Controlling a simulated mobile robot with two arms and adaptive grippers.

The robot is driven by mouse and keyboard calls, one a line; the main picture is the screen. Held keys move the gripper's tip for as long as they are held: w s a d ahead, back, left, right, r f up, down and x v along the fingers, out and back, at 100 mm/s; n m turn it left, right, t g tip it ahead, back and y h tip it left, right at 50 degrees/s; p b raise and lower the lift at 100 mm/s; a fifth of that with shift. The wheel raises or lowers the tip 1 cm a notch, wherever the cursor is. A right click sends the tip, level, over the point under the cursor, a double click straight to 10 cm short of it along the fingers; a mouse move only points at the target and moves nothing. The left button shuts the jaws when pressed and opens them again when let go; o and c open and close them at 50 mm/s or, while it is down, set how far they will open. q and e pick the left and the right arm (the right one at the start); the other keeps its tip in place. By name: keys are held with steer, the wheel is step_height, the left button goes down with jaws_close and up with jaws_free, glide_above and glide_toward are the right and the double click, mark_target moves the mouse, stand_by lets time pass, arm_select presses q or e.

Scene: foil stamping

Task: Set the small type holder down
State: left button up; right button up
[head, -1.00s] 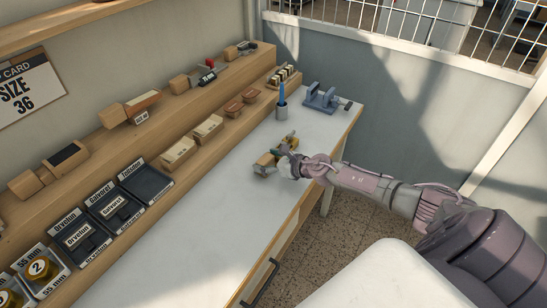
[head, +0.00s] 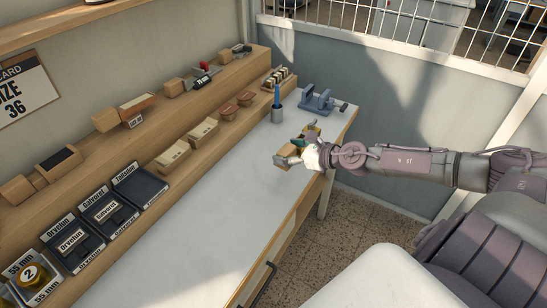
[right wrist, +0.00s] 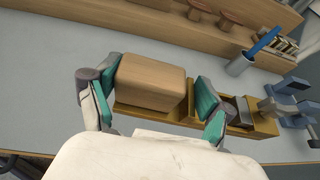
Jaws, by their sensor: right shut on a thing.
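The small type holder has a wooden handle block (head: 283,163) and a brass-coloured body (head: 313,131). In the head view it is over the white bench top (head: 215,200), near its right edge. My right gripper (head: 298,153) is shut on it. In the right wrist view the wooden handle (right wrist: 152,80) sits between the two teal-padded fingers, and the brass body (right wrist: 245,128) extends to the right past the right finger. The fingers partly hide the holder in the head view. I cannot tell whether its underside touches the bench. My left gripper is not in view.
A grey cup (head: 277,115) with a blue tool and a blue-grey vise (head: 318,102) stand beyond the holder. A stepped wooden shelf (head: 160,118) with stamps and black boxes lines the left side. The bench top left of and below the holder is clear.

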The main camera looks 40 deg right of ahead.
steer(key=shift+s+r, duration=0.5)
steer(key=shift+s, duration=0.2)
steer(key=shift+s+d+r, duration=0.5)
steer(key=shift+s+r, duration=0.15)
steer(key=shift+s, duration=0.1)
